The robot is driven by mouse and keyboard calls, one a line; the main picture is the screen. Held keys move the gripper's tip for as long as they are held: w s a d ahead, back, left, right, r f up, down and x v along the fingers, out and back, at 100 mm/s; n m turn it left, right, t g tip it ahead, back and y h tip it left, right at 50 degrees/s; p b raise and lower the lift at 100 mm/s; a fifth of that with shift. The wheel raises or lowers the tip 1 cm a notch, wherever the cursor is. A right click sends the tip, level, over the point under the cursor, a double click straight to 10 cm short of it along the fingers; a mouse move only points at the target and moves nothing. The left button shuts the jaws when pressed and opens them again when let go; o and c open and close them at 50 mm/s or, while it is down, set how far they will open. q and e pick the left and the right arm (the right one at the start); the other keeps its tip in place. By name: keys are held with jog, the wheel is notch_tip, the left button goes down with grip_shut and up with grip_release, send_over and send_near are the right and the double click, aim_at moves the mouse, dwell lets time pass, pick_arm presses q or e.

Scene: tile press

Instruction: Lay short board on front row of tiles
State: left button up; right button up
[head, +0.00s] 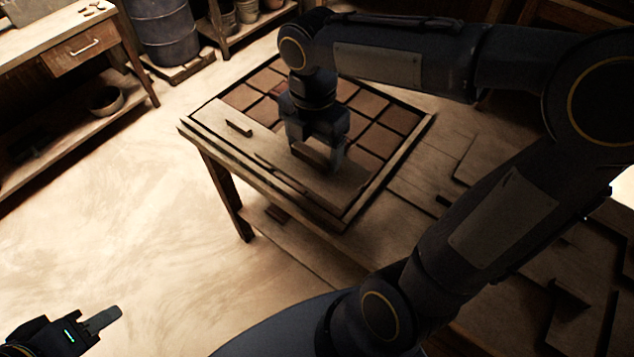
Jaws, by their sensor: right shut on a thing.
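A low table (213,143) carries a framed tray (398,158) with rows of square brown tiles (378,140). A pale wooden board (268,150) lies along the front side of the frame, over the front row. No front-row tiles show under it, and I cannot tell whether it fully touches them. A small wooden block (238,127) sits on its left part. My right gripper (318,158), above the board's right part, is shut on a second wooden block, seemingly the board's handle. My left gripper (103,320) is at the lower left, away from the table; its opening is unclear.
Wooden boards and planks (475,165) lie to the right of the table. A workbench (70,75) with a drawer stands at the upper left, beside a dark barrel (163,38). The floor (110,220) left of the table is clear. My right arm hides part of the right side.

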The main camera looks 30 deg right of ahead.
aim_at(316, 190)
jog(key=s+a, duration=0.1)
jog(key=s, duration=0.1)
jog(key=s+a+f, duration=0.1)
jog(key=s, duration=0.1)
jog(key=s+a, duration=0.1)
jog(key=s, duration=0.1)
jog(key=shift+f, duration=0.2)
jog(key=w+d+f, duration=0.1)
jog(key=w, duration=0.1)
jog(key=w+d+f, duration=0.1)
jog(key=w+d, duration=0.1)
jog(key=w+d+f, duration=0.1)
jog(key=w, duration=0.1)
jog(key=shift+w+d+f, duration=0.2)
jog(key=shift+w+f, duration=0.2)
jog(key=w+d+f, duration=0.1)
jog(key=f, duration=0.1)
jog(key=w+d+f, duration=0.1)
jog(key=w+f, duration=0.1)
jog(key=f, duration=0.1)
jog(key=w+d+f, duration=0.1)
jog(key=f, duration=0.2)
jog(key=shift+w+f, duration=0.2)
jog(key=shift+w, duration=0.1)
jog(key=shift+a+f, duration=0.1)
jog(key=shift+f, duration=0.3)
jog(key=shift+f, duration=0.1)
jog(key=shift+f+b, duration=0.4)
jog(key=shift+b, duration=0.1)
jog(key=o, duration=1.1)
